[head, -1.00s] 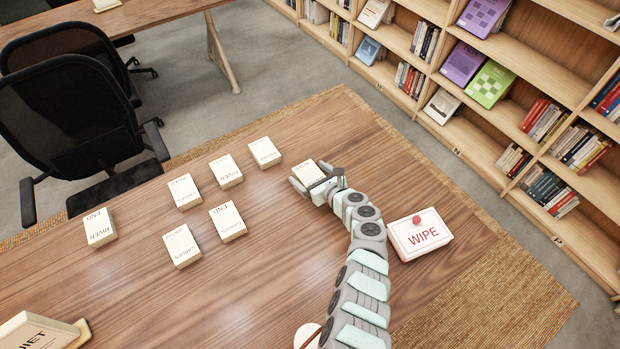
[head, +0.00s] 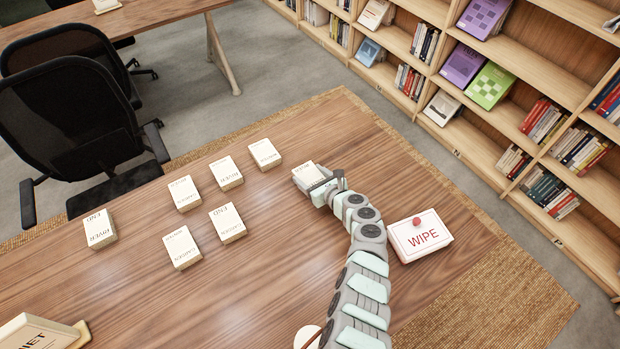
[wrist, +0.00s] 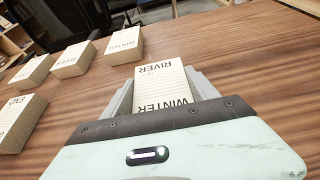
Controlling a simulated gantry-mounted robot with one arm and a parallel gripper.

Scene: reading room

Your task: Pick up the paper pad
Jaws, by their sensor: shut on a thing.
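My gripper (head: 317,182) is shut on a cream paper pad (head: 305,173) at the far right end of the group of pads. In the wrist view the same pad (wrist: 160,84) lies between the two grey fingers (wrist: 163,92), one along each side. Its top face shows the printed words RIVER and WINTER. Its near end is hidden by my gripper's body. I cannot tell whether the pad touches the table or is slightly above it.
Several similar pads stand to the left, including one at the back (head: 264,153) and one marked END (head: 227,223). A white WIPE box (head: 419,236) with a red knob sits right of my arm. The wooden table (head: 240,290) is clear in front.

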